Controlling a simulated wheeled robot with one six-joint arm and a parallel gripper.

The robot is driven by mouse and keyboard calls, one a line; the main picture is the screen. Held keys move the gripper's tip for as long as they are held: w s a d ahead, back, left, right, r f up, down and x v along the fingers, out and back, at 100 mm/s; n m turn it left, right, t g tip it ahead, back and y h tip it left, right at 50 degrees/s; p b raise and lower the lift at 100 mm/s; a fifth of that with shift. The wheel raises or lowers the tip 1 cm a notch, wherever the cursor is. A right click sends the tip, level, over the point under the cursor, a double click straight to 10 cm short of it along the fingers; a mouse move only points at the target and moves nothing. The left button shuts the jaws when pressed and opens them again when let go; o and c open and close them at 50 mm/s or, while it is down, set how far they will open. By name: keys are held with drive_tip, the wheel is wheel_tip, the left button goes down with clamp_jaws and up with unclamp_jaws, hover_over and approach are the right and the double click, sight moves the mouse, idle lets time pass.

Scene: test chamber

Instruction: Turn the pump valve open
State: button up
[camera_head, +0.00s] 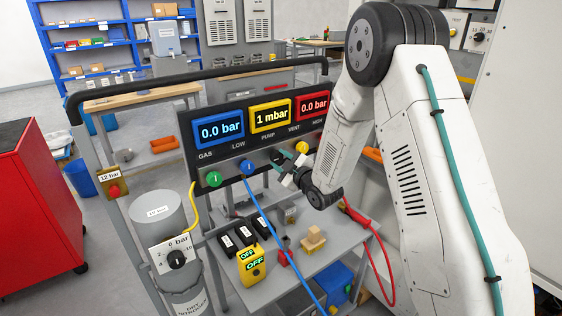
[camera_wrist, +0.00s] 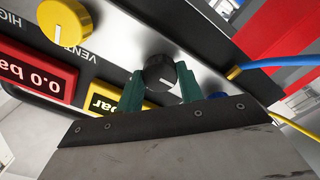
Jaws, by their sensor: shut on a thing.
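The pump valve is a black knob with a white mark. It sits on the panel between my gripper's green fingertips in the wrist view (camera_wrist: 160,72). My gripper (camera_wrist: 160,82) is shut on this knob, with a finger on either side. In the head view my gripper (camera_head: 283,160) is at the panel's lower strip, below the yellow PUMP display (camera_head: 270,117), which reads 1 mbar. There the fingers and wrist largely hide the knob. The mark's exact setting is hard to read.
A green knob (camera_head: 214,179) and a blue knob (camera_head: 248,167) are left of my gripper, a yellow knob (camera_head: 301,148) right. Blue and yellow hoses run near the panel. A cart shelf (camera_head: 318,262) below holds black boxes and a yellow OFF unit (camera_head: 251,266).

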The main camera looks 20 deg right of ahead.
idle(0.4)
drive_tip(key=o, duration=1)
drive_tip(key=v, duration=0.8)
drive_tip(key=shift+w, duration=0.1)
